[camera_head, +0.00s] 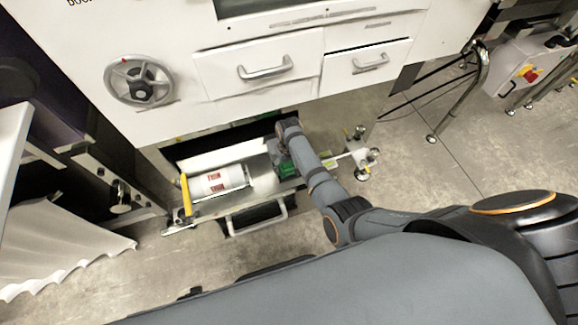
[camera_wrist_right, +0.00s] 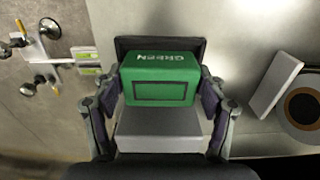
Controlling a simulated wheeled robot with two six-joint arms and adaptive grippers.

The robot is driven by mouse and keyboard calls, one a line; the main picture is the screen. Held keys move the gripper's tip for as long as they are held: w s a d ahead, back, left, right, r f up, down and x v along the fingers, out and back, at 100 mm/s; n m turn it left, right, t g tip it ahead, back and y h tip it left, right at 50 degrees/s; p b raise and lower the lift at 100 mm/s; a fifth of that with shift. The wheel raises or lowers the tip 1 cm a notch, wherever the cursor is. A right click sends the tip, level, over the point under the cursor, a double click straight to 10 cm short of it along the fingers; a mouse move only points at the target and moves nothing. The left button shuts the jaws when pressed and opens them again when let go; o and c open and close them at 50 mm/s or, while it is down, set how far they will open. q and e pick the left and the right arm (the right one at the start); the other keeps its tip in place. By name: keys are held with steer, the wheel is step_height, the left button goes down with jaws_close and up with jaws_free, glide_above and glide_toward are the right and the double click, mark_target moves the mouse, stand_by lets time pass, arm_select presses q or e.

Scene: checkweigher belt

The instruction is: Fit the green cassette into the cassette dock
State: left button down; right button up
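The green cassette (camera_wrist_right: 160,80) lies between the two fingers of my right gripper (camera_wrist_right: 160,92) in the right wrist view, its "GREEN" lettering upside down. Both fingertips appear to press its sides. A dark panel or frame (camera_wrist_right: 160,44) is right behind it; I cannot tell whether this is the cassette dock or how far the cassette is into it. A pale grey block (camera_wrist_right: 160,130) sits on the palm side. In the head view only a small green part (camera_head: 288,169) shows beside my right wrist, at the low shelf under the machine. My left gripper is not in view.
White drawers (camera_head: 262,68) and a handwheel (camera_head: 139,81) are above. Open floor (camera_head: 440,160) is to the right.

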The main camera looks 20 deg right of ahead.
steer(key=o, duration=0.4)
steer(key=shift+r, duration=0.1)
step_height(320, 180, up, 12)
stand_by(0.4)
stand_by(0.6)
